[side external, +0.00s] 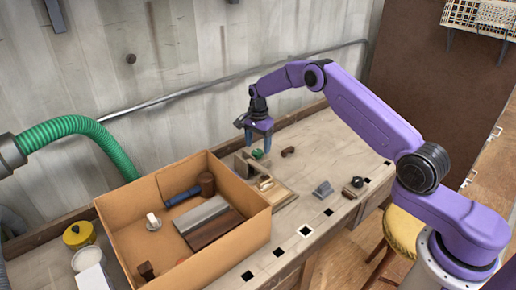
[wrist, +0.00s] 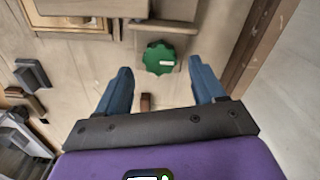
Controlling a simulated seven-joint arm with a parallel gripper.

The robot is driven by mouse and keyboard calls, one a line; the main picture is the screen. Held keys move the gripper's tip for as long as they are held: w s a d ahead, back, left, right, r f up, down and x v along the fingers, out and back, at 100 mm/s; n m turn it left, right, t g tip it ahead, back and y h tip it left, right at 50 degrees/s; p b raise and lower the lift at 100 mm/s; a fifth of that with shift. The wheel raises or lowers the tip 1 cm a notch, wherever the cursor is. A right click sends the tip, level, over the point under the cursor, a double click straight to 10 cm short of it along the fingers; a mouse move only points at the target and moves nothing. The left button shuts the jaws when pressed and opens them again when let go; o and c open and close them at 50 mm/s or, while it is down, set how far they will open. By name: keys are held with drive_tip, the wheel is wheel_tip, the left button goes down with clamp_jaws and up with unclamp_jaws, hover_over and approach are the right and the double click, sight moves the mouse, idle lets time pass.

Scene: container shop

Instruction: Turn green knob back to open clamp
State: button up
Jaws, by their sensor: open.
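The green knob (wrist: 159,58) shows in the wrist view as a lobed disc with a pale mark on its face. In the side view the knob (side external: 257,154) is a small green spot on the wooden clamp (side external: 243,163), just below my gripper (side external: 258,133). In the wrist view my gripper (wrist: 158,78) is open, with one blue finger on either side of the knob and clear gaps to it. The fingers look apart from the knob; their exact height over it is hard to tell. Part of the clamp (wrist: 150,24) shows above the knob.
A cardboard box (side external: 240,229) with a mallet and blocks stands left of the clamp. A small brown block (side external: 288,151) lies right of the knob. A grey wedge (side external: 323,189) and a dark item (side external: 355,186) lie nearer the bench's front edge. The wall runs behind.

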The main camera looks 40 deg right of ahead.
drive_tip(key=shift+f, duration=1.1)
drive_tip(key=c, duration=1.1)
drive_tip(key=shift+o, duration=0.2)
